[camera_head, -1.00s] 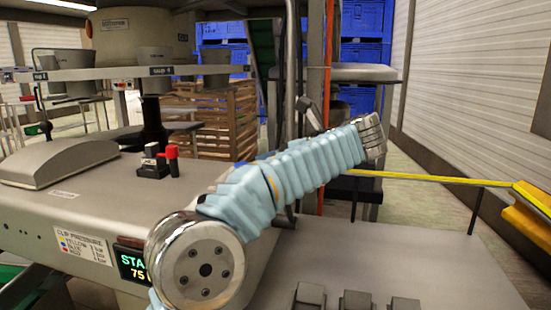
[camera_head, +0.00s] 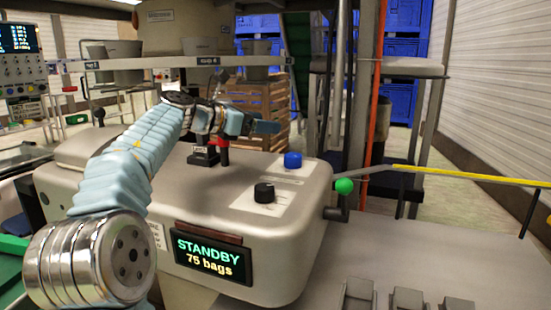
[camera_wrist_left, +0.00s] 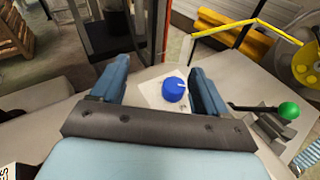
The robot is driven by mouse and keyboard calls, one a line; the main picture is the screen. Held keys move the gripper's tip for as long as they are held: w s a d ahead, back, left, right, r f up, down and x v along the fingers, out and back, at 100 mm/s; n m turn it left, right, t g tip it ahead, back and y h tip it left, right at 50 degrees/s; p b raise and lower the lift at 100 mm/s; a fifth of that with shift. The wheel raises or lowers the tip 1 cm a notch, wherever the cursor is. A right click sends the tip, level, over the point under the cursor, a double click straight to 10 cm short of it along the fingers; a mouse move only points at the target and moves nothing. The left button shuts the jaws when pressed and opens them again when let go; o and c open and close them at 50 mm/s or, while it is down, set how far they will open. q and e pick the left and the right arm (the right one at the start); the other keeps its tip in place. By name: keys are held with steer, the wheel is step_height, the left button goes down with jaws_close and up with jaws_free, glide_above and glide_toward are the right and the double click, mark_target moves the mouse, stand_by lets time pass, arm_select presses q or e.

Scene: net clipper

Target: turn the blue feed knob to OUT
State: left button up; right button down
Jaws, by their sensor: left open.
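The blue feed knob (camera_head: 292,160) sits on a pale label plate on top of the machine housing. In the left wrist view the blue knob (camera_wrist_left: 172,90) has a white pointer line toward its upper right side; the label's words are too small to read. My left gripper (camera_head: 266,126) is above and to the left of the knob in the head view, empty and apart from it. In the left wrist view my left gripper's fingers (camera_wrist_left: 160,82) are spread, with the knob showing between them, nearer the right finger. My right gripper is out of view.
A black knob (camera_head: 264,193) stands in front of the blue one. A red-topped switch (camera_head: 222,152) is to the left, below my wrist. A green ball lever (camera_head: 344,186) sticks out at the right. The display (camera_head: 212,258) reads STANDBY, 75 bags.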

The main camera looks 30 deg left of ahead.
mark_target(287, 156)
arm_select(q)
steer(key=s+f+g, duration=0.1)
steer(key=s, duration=0.1)
steer(key=s+a+f+g+h, duration=0.1)
steer(key=s, duration=0.1)
steer(key=s+f, duration=0.1)
steer(key=s, duration=0.1)
steer(key=shift+a+f+m+g+h, duration=0.15)
steer(key=shift+f+m+g+h, duration=0.15)
steer(key=shift+f+m+g, duration=0.1)
steer(key=shift+w+f, duration=0.15)
steer(key=shift+f, duration=0.05)
steer(key=p+x, duration=0.1)
steer(key=x, duration=1.2)
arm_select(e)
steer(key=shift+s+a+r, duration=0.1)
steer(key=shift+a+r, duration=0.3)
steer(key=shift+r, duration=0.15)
arm_select(q)
steer(key=c, duration=1)
steer(key=shift+c, duration=0.2)
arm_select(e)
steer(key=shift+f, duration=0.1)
arm_select(q)
steer(key=shift+d, duration=0.2)
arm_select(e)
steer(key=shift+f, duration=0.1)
